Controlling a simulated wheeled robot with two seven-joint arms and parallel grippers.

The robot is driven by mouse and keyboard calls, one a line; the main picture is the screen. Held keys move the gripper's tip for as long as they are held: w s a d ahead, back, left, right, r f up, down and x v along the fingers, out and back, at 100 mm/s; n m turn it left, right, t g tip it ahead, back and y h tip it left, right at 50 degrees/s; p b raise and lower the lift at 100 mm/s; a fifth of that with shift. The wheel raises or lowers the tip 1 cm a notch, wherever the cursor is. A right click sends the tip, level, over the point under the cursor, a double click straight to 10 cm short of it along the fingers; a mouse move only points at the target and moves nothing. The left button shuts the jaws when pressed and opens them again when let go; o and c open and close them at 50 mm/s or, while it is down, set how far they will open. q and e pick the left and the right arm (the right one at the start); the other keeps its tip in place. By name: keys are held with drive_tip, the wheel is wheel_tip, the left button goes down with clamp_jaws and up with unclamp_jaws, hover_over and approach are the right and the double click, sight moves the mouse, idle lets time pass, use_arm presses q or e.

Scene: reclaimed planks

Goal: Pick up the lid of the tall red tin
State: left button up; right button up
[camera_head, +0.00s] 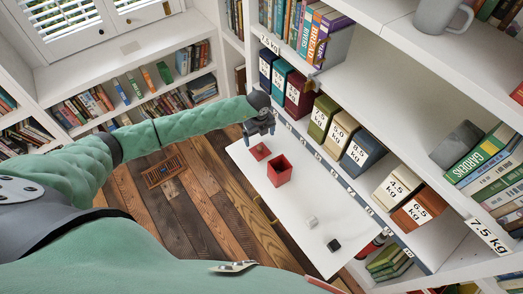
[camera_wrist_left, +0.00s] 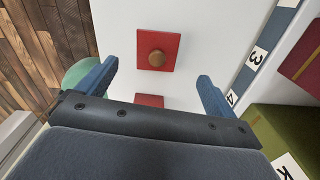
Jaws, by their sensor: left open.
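The tall red tin (camera_head: 279,173) stands open on the white shelf board (camera_head: 290,205). Its red square lid (camera_head: 260,151) lies flat on the board beside the tin, on the far-left side. In the left wrist view the lid (camera_wrist_left: 143,41) shows a round brown knob (camera_wrist_left: 157,58) in its middle, and part of the tin (camera_wrist_left: 149,100) shows below it, partly hidden by the gripper body. My left gripper (camera_head: 260,133) is open and empty, above the board near the lid. In the wrist view its fingers (camera_wrist_left: 157,72) stand apart, one on each side. My right gripper is not in view.
A pale cube (camera_head: 312,222) and a black cube (camera_head: 333,245) sit on the right part of the board. Weight-labelled boxes (camera_head: 338,136) line the shelf behind, close to my left gripper. Bookshelves (camera_head: 140,95) stand at the left, above a plank floor (camera_head: 200,210).

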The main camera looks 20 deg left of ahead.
sight(260, 147)
use_arm(q)
drive_tip(key=shift+s+a+n, duration=0.15)
drive_tip(key=shift+s+n, duration=0.05)
drive_tip(key=shift+n, duration=0.2)
drive_tip(key=shift+w+f+n, duration=0.1)
drive_tip(key=shift+f+n, duration=0.2)
drive_tip(key=shift+f, duration=0.05)
drive_tip(key=shift+f+b, duration=0.6)
drive_tip(key=shift+f, duration=0.4)
drive_tip(key=f+b, duration=0.1)
drive_tip(key=f, duration=0.2)
drive_tip(key=f+b, duration=0.1)
drive_tip(key=shift+s+d+f+b, duration=0.2)
drive_tip(key=shift+d+f+b, duration=0.15)
drive_tip(key=shift+f, duration=0.25)
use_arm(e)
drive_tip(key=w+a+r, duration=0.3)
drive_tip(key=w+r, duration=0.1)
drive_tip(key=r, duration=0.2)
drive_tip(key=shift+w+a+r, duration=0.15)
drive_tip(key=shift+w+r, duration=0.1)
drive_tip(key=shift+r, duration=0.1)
